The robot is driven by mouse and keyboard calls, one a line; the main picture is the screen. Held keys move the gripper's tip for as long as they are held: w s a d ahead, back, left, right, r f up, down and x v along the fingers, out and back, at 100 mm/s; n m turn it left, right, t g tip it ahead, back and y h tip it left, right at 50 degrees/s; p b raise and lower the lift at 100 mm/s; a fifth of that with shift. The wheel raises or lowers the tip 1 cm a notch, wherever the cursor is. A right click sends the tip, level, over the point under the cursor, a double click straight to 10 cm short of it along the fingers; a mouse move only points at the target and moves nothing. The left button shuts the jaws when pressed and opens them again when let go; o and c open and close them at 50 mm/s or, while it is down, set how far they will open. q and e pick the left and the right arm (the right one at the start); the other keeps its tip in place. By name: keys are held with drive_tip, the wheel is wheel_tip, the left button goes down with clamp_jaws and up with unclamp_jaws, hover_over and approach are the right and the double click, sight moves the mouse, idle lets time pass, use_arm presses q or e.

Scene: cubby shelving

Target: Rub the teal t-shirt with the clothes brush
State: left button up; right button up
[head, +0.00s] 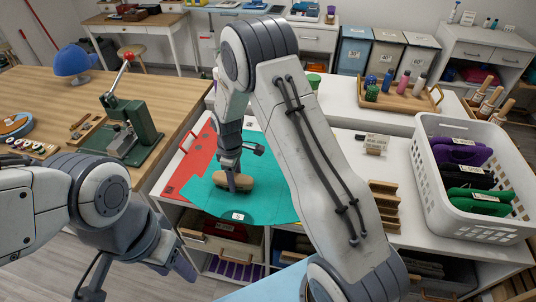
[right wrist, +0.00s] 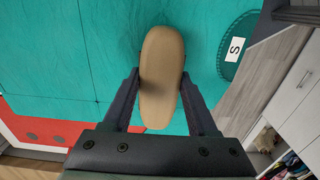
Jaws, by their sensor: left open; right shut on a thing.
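The teal t-shirt (head: 265,195) lies flat on the white counter, partly over a red piece, with a white "S" tag at its front edge. It also fills much of the right wrist view (right wrist: 60,50). The clothes brush (head: 234,183) has a tan oval wooden back and lies over the shirt. My right gripper (head: 239,184) is shut on the brush (right wrist: 160,75), with one finger on each side. The brush's bristles are hidden beneath it, so contact with the cloth cannot be told. My left gripper (head: 178,260) is open and empty, low at the left, away from the shirt.
A white basket (head: 475,205) with folded colored items stands right of my right arm. Wooden brushes (head: 384,205) lie beside it. A green press (head: 130,135) stands on the wooden table at left. A bottle tray (head: 400,95) is behind. Open cubbies lie under the counter.

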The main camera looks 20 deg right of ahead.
drive_tip(key=shift+w+a, duration=0.7)
drive_tip(key=shift+a, duration=0.25)
wheel_tip(320, 180, up, 3)
drive_tip(key=shift+r+p, duration=0.1)
drive_tip(key=shift+p, duration=1)
drive_tip(key=shift+w+a+r+p, duration=0.1)
drive_tip(key=shift+w+r+p, duration=0.05)
drive_tip(key=shift+r+p, duration=0.45)
use_arm(q)
wheel_tip(320, 180, up, 6)
drive_tip(key=w+p, duration=0.1)
drive_tip(key=p, duration=0.1)
drive_tip(key=shift+a+p, duration=0.15)
drive_tip(key=shift+p, duration=0.15)
use_arm(e)
drive_tip(key=shift+r, duration=1.8)
